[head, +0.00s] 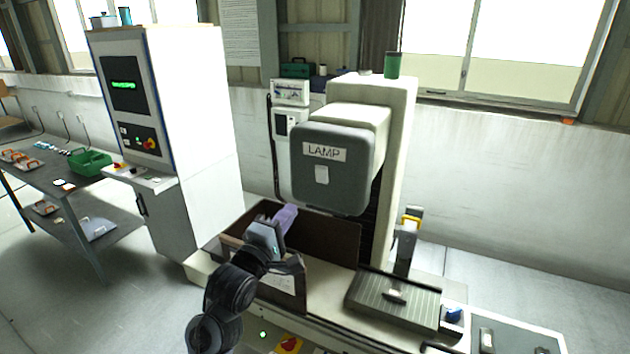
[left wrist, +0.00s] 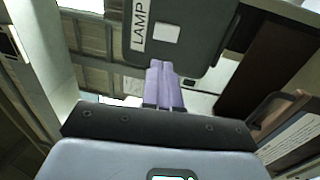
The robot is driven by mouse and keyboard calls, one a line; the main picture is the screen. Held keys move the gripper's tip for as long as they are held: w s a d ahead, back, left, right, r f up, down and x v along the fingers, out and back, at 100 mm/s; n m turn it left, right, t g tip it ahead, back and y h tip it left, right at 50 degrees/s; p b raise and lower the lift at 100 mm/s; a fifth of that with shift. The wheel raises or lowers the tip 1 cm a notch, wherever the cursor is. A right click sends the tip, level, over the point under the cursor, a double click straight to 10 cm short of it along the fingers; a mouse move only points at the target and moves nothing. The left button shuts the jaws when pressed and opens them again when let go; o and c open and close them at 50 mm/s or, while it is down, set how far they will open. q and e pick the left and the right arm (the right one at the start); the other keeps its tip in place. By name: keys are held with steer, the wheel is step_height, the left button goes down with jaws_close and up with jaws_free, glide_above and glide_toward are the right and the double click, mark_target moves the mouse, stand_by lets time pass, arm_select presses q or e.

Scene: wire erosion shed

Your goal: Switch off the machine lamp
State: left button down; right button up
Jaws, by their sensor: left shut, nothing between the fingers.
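The machine head is a grey rounded box with a white LAMP label (head: 324,152). Below the label is a small white switch plate (head: 321,175); whether it is on or off cannot be told. The label (left wrist: 138,25) and plate (left wrist: 166,33) also show in the left wrist view. My left gripper (head: 291,210) has pale purple fingers, shut and empty. It is below and left of the plate in the head view, pointing up toward the box. In the left wrist view its fingertips (left wrist: 160,63) appear just below the plate, with no contact visible. My right gripper is not in view.
A brown open-topped tank (head: 335,238) lies under and beside my left arm. A white control cabinet (head: 190,110) stands to the left. A slotted plate (head: 385,300) and a yellow-topped fixture (head: 408,235) are at the right. The space before the lamp box is clear.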

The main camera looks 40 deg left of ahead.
mark_target(320, 172)
arm_select(q)
steer(key=shift+w, duration=0.1)
steer(key=p+x, duration=0.3)
steer(key=x, duration=0.9)
steer(key=shift+w+r+p, duration=0.2)
steer(key=shift+w+p, duration=0.15)
steer(key=shift+p, duration=0.05)
steer(key=shift+w+a, duration=0.15)
steer(key=shift+w, duration=0.4)
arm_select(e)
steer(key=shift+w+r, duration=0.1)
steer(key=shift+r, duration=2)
